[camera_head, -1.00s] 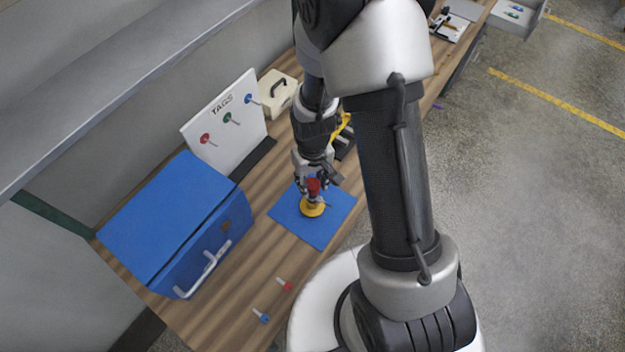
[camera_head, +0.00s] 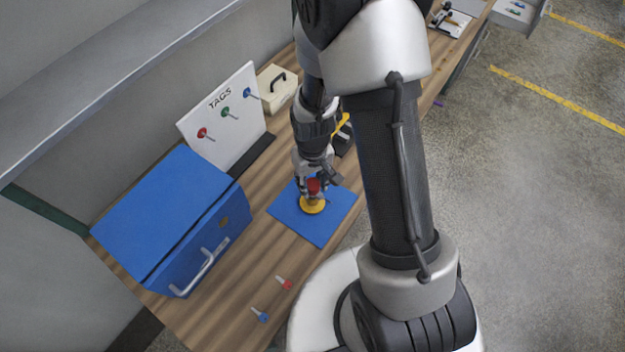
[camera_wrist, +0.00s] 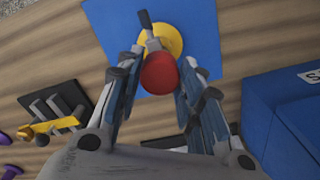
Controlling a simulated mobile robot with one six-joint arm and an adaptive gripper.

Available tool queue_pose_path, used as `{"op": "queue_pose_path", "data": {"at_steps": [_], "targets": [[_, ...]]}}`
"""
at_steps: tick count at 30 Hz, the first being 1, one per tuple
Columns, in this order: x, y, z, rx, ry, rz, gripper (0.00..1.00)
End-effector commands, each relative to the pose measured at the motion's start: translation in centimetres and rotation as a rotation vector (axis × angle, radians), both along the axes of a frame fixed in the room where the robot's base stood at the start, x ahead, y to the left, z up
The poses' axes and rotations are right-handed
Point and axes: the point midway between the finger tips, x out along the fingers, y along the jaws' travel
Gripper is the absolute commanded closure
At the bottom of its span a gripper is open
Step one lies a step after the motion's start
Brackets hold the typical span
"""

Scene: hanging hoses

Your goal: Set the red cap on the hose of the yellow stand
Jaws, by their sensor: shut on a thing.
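My gripper (camera_head: 314,188) is shut on the red cap (camera_head: 314,187) and points down over the blue mat. In the wrist view the red cap (camera_wrist: 159,72) sits between the two fingers of my gripper (camera_wrist: 156,82). The yellow stand (camera_head: 313,206) stands on the blue mat (camera_head: 332,225), directly below the cap. In the wrist view the yellow round base (camera_wrist: 171,33) shows behind the cap, with a grey hose piece (camera_wrist: 149,30) sticking out beside it. The cap covers much of the stand, so I cannot tell whether it touches the hose.
A blue toolbox (camera_head: 175,215) stands at the left. A white TAGS board (camera_head: 222,118) stands behind, with a cream case (camera_head: 277,88) beside it. A red tag (camera_head: 284,283) and a blue tag (camera_head: 260,314) lie near the front. A dark rack (camera_wrist: 58,108) with a yellow piece stands nearby.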

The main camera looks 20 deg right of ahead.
Motion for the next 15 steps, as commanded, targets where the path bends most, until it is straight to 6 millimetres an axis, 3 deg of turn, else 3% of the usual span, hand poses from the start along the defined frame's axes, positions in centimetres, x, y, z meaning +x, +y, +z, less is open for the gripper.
{"op": "queue_pose_path", "data": {"at_steps": [12, 13, 15], "targets": [[0.0, 0.0, -1.16, 0.0, 0.0, 0.0, 0.77], [0.01, 0.0, -1.06, 0.0, 0.0, 0.0, 0.64], [0.01, 0.0, -1.01, 0.0, 0.0, 0.0, 0.59]]}}
